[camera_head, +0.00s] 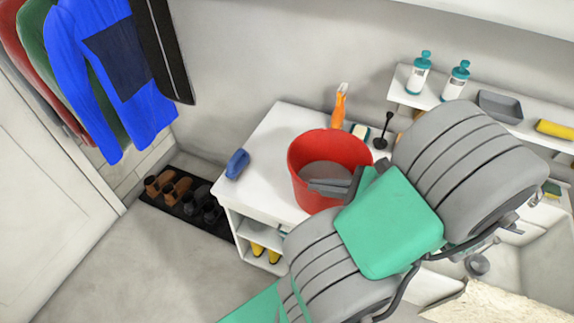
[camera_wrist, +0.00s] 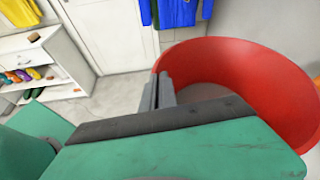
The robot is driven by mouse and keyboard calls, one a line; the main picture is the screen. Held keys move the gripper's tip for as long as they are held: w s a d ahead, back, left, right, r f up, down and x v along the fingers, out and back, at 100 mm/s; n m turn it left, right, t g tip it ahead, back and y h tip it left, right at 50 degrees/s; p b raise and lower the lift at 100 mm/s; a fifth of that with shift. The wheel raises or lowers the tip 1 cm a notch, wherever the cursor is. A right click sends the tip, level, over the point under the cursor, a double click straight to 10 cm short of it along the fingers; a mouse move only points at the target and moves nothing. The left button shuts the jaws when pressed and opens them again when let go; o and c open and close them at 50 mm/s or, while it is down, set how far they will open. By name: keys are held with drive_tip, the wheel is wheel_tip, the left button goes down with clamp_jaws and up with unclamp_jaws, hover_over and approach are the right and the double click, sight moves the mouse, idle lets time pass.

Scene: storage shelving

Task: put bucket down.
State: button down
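The red bucket (camera_head: 306,172) is upright, over the white cabinet top in the head view. I cannot tell whether its base touches that top. My gripper (camera_head: 322,187) reaches to the bucket from the right, its grey fingers at the bucket's near right side. In the wrist view the red bucket (camera_wrist: 235,55) fills the right side, its open mouth showing. There the fingers of my gripper (camera_wrist: 158,92) are close together at the left end of the rim and look shut on the bucket's wall. The exact contact is partly hidden by my green gripper body.
The white cabinet (camera_head: 272,140) holds an orange spray bottle (camera_head: 340,104), a blue item (camera_head: 237,164) and a black-handled brush (camera_head: 383,130). A shelf (camera_head: 490,113) with two pump bottles is at upper right. Shoes on a dark mat (camera_head: 158,205) lie left. Open floor is in front left.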

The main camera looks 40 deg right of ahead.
drive_tip(key=b, duration=0.2)
hover_over(301, 176)
drive_tip(key=s+a, duration=0.2)
wheel_tip(301, 176, down, 5)
drive_tip(key=shift+w+f, duration=0.1)
drive_tip(key=w+f, duration=0.1)
drive_tip(key=w+d+f, duration=0.1)
drive_tip(key=f, duration=0.1)
drive_tip(key=w+f, duration=0.1)
drive_tip(key=shift+w+d+f, duration=0.15)
drive_tip(key=shift+w+f, duration=0.1)
drive_tip(key=shift+f, duration=0.05)
wheel_tip(301, 176, down, 3)
drive_tip(key=shift+f, duration=0.15)
drive_tip(key=c, duration=2)
unclamp_jaws()
drive_tip(key=shift+c, duration=0.2)
drive_tip(key=o, duration=0.4)
drive_tip(key=shift+c, duration=0.2)
